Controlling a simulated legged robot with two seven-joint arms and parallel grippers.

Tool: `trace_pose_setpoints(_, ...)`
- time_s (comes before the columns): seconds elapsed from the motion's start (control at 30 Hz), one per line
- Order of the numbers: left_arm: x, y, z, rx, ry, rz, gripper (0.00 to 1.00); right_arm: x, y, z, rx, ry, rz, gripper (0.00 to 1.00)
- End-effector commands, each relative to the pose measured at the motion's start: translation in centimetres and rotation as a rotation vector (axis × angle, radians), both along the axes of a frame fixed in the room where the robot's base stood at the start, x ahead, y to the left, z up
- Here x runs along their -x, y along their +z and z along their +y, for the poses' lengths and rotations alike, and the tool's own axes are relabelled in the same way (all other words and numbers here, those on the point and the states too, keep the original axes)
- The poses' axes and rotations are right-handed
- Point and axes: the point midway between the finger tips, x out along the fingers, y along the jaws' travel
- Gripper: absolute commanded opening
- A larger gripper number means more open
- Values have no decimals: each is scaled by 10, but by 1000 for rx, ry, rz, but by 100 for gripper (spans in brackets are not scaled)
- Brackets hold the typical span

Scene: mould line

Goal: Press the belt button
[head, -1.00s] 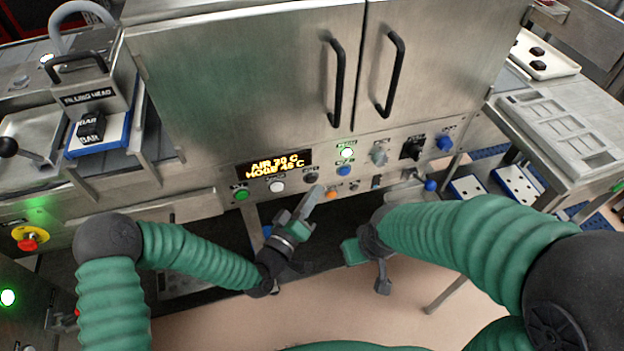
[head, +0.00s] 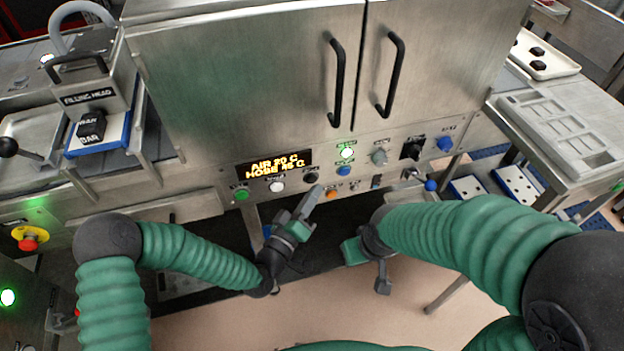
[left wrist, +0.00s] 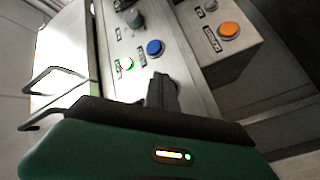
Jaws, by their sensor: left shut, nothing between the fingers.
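The control panel (head: 395,155) under the steel cabinet carries several buttons: a green one (head: 241,194), a white one (head: 277,186), a black one (head: 311,178), a blue one (head: 344,171) and an orange one (head: 331,195). Their labels are too small to read, so I cannot tell which is the belt button. My left gripper (head: 312,194) is shut and empty, its tips just below the black button and left of the orange one. In the left wrist view its fingers (left wrist: 161,92) point toward the panel, near a blue button (left wrist: 154,48). My right gripper (head: 358,250) hangs below the panel, its jaws unclear.
An amber display (head: 274,165) and a lit green button (head: 347,152) are on the panel. A blue-knobbed lever (head: 430,185) sticks out at right. The filling head (head: 88,92) stands at left, above a black mould piece. A red stop button (head: 29,243) is at far left.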

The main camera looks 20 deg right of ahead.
Motion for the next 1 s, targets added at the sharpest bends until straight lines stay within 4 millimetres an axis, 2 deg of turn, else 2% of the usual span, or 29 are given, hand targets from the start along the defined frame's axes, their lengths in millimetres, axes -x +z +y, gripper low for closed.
trace_pose_setpoints(1.0,-8,2,1,0,0,0,0,0,-1,0,0,0,0,24)
